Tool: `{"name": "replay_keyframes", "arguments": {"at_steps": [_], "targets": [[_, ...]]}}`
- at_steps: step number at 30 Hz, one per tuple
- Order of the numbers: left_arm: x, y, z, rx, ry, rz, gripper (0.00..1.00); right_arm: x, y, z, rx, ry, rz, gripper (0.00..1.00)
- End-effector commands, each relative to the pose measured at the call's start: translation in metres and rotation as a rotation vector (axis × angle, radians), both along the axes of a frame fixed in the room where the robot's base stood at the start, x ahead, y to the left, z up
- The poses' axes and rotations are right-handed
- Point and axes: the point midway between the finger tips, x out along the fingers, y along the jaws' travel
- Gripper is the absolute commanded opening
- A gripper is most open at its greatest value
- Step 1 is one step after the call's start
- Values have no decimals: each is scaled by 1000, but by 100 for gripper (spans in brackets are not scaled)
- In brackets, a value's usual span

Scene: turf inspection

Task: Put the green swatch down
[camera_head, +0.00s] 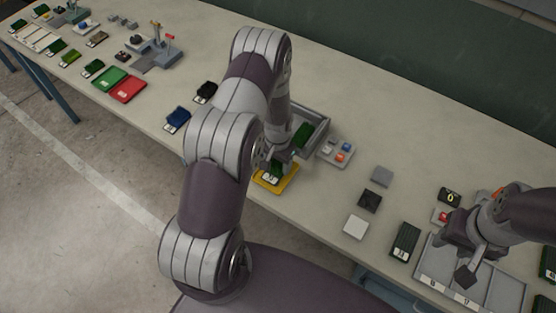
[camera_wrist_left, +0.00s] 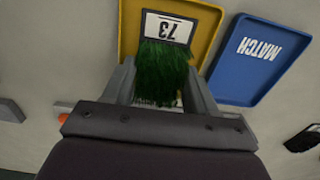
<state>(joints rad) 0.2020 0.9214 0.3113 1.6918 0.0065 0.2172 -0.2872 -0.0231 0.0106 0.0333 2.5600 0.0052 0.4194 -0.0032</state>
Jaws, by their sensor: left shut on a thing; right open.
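The green swatch (camera_wrist_left: 160,72) is a tuft of green turf with a white label reading 73. My left gripper (camera_wrist_left: 160,88) is shut on it, with one finger on each side. The swatch also shows in the head view (camera_head: 274,172), partly hidden by my gripper (camera_head: 278,160). It is over the yellow tray (camera_head: 290,183), whose rim shows around the label in the left wrist view (camera_wrist_left: 130,30). I cannot tell whether the swatch touches the tray floor. My right gripper (camera_head: 464,262) is open at the right, above a grey divided tray (camera_head: 500,288).
A blue tray marked MATCH (camera_wrist_left: 258,60) lies beside the yellow one. A grey bin (camera_head: 318,131) with green turf and a button panel (camera_head: 336,152) stand close behind. Small square tiles (camera_head: 370,200) lie to the right. Green and red trays (camera_head: 128,89) lie far left.

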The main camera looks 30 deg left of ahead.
Motion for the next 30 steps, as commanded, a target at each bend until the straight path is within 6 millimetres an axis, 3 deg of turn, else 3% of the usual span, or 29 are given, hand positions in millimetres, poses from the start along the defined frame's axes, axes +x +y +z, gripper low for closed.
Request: {"name": "replay_keyframes", "arguments": {"at_steps": [12, 13, 24, 30], "targets": [[0, 0, -14, 1, -2, 0, 24, 0, 0, 0, 0, 0, 0, 43], [0, 0, -13, 1, -2, 0, 67, 0, 0, 2, 0, 0, 0, 43], [1, 1, -8, 1, -3, 0, 68, 0, 0, 3, 0, 0, 0, 43], [2, 1, 25, 1, -8, 0, 68, 0, 0, -9, 0, 0, 0, 43]]}}
